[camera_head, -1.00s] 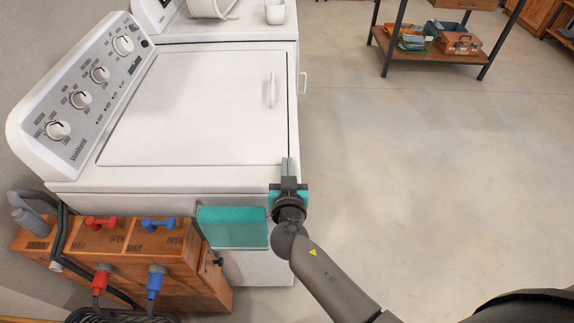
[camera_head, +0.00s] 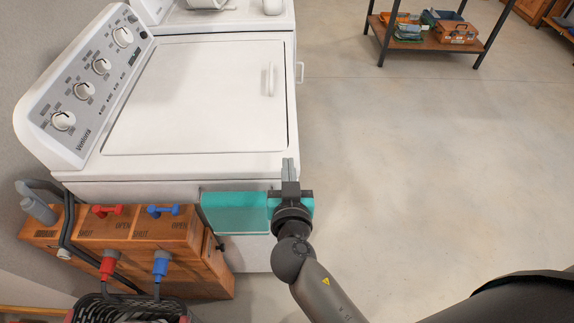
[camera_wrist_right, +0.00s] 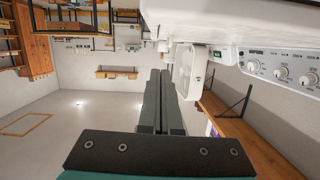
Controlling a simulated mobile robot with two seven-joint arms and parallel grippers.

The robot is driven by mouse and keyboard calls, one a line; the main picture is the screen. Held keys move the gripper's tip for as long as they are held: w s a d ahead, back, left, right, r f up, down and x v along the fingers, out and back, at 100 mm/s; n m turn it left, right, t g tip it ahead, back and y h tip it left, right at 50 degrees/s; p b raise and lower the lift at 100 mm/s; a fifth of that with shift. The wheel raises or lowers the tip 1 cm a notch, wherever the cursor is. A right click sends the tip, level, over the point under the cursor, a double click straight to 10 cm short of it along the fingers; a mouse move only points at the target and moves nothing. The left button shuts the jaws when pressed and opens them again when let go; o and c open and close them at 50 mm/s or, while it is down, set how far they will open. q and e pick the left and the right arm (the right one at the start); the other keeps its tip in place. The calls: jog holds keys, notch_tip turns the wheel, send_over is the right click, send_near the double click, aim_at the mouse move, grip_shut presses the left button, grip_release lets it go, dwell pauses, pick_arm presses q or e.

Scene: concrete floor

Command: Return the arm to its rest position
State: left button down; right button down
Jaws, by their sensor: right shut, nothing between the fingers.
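My right gripper (camera_head: 290,170) is in front of the near right corner of the white washing machine (camera_head: 200,95) in the head view. Its two fingers are together with nothing between them, and they also show closed in the right wrist view (camera_wrist_right: 161,90). I cannot tell whether the fingers touch the machine. The machine's lid is shut. My left gripper is in neither view.
A wooden box with a red valve (camera_head: 107,210) and a blue valve (camera_head: 163,210) stands at the machine's near left. A dark basket (camera_head: 125,308) is at the bottom edge. A metal shelf (camera_head: 425,46) stands at the back right. The concrete floor on the right is clear.

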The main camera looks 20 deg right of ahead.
jog(key=shift+s+r, duration=0.1)
jog(key=shift+s, duration=0.05)
jog(key=s+f+n+g+y+b, duration=0.2)
jog(key=s+f+g, duration=0.3)
jog(key=f, duration=1)
jog(key=s+f+n+g+y+b, duration=0.1)
jog(key=s+f+n+g+b, duration=0.15)
jog(key=s+f, duration=0.85)
jog(key=s+d+f+g+b, duration=0.1)
jog(key=s+d+f+g, duration=0.2)
jog(key=s+f, duration=0.7)
jog(key=s+d+f+n+g+y+b, duration=0.1)
jog(key=s+d+f+g, duration=0.2)
jog(key=s+f, duration=0.7)
jog(key=shift+s+d+f, duration=0.15)
jog(key=shift+d+f, duration=0.1)
jog(key=shift+f, duration=0.6)
